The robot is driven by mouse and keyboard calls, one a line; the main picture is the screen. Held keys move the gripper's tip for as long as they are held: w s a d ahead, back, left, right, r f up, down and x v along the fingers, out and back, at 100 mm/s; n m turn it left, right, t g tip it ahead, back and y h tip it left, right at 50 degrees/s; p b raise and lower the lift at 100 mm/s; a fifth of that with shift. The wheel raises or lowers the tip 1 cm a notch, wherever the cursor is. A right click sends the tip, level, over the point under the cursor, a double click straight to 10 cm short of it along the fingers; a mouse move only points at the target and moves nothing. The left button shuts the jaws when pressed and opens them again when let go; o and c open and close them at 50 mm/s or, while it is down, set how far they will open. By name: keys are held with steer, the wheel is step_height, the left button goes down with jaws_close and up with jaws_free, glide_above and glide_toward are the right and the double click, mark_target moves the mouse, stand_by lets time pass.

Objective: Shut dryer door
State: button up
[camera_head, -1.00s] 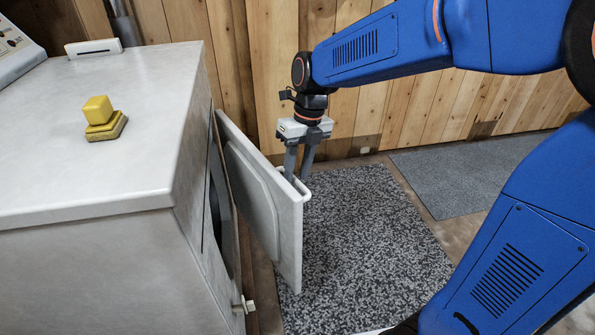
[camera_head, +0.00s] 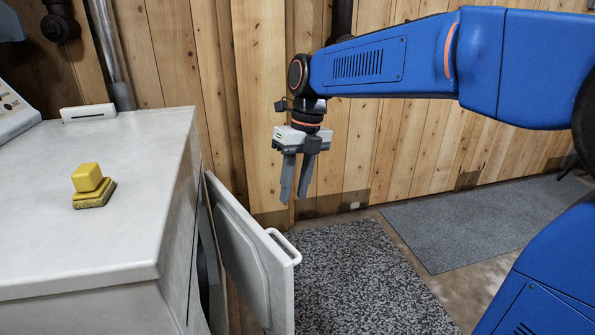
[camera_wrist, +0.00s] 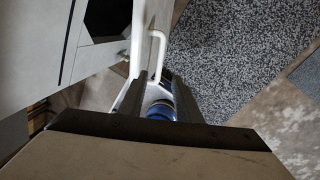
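The white dryer (camera_head: 110,240) stands at the left in the head view. Its door (camera_head: 238,255) stands open, swung out from the front. A white bar handle (camera_head: 287,248) sits near the door's free edge. My gripper (camera_head: 294,198) points down above and behind the handle in the head view, apart from it. Its two fingers have a gap between them, with nothing held. In the wrist view the door (camera_wrist: 137,40) shows nearly edge-on, with its handle (camera_wrist: 161,48) just beyond the fingertips. The dryer's dark opening (camera_wrist: 107,18) shows beside it.
A yellow block on a sponge-like pad (camera_head: 92,190) lies on the dryer top, with a small white box (camera_head: 88,113) behind. A speckled mat (camera_head: 355,270) and a grey mat (camera_head: 460,220) cover the floor. A wooden plank wall (camera_head: 400,150) closes the back.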

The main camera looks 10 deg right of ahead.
steer(key=r, duration=0.4)
steer(key=shift+w+d+r, duration=0.2)
steer(key=shift+d, duration=0.2)
steer(key=shift+f, duration=0.1)
jaws_close()
steer(key=w+d+f+n+g+y, duration=0.1)
steer(key=w+d+f+n+y, duration=0.25)
steer(key=n, duration=0.55)
steer(key=d+f+n+g+y, duration=0.1)
steer(key=d+f+n+y, duration=0.1)
steer(key=d+f+n, duration=0.55)
steer(key=s+a+f, duration=0.2)
steer(key=a+f, duration=0.1)
steer(key=a, duration=0.2)
steer(key=s+a+f+n, duration=0.1)
steer(key=s+a+f, duration=0.1)
steer(key=a, duration=0.3)
steer(key=shift+x, duration=0.8)
